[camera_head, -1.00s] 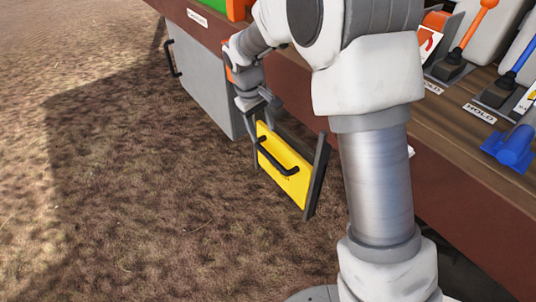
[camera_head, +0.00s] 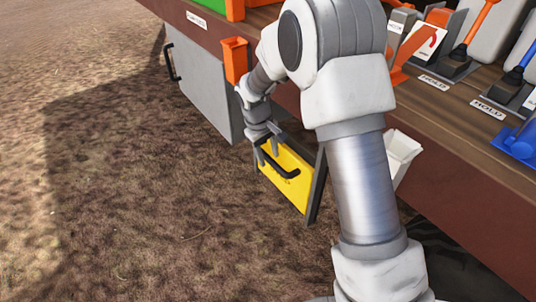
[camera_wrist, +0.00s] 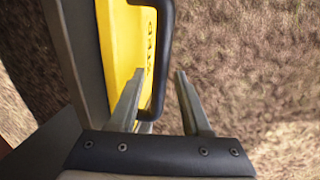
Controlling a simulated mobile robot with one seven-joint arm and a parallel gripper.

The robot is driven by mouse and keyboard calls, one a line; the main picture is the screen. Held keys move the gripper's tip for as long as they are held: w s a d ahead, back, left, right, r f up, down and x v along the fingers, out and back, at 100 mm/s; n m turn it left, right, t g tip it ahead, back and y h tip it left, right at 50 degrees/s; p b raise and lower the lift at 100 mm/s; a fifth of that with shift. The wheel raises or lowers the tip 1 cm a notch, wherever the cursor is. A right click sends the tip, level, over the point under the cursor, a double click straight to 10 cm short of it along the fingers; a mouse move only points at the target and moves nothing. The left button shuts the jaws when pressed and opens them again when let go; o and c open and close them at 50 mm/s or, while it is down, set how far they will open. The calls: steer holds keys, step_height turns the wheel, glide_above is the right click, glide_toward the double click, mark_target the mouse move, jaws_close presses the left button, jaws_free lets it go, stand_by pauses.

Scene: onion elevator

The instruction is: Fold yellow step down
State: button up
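The yellow step (camera_head: 297,203) is a flat panel with a black handle (camera_head: 290,172) on its face, held in a dark frame. It stands steeply, near upright, beside the brown machine side. My gripper (camera_head: 266,157) is open at the upper left end of the handle. In the wrist view the step (camera_wrist: 122,45) and handle (camera_wrist: 163,50) show at the left and middle. The open fingers (camera_wrist: 158,103) appear one on each side of the handle's near end. The left finger overlaps the panel in view; I cannot tell whether anything touches.
A grey cabinet door (camera_head: 205,85) with a black handle is left of the step. An orange holder (camera_head: 234,60) hangs on the machine's edge above. A white bin-like part (camera_head: 402,152) is right of my arm. The dirt ground in front is clear.

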jaws_close()
stand_by(1.2)
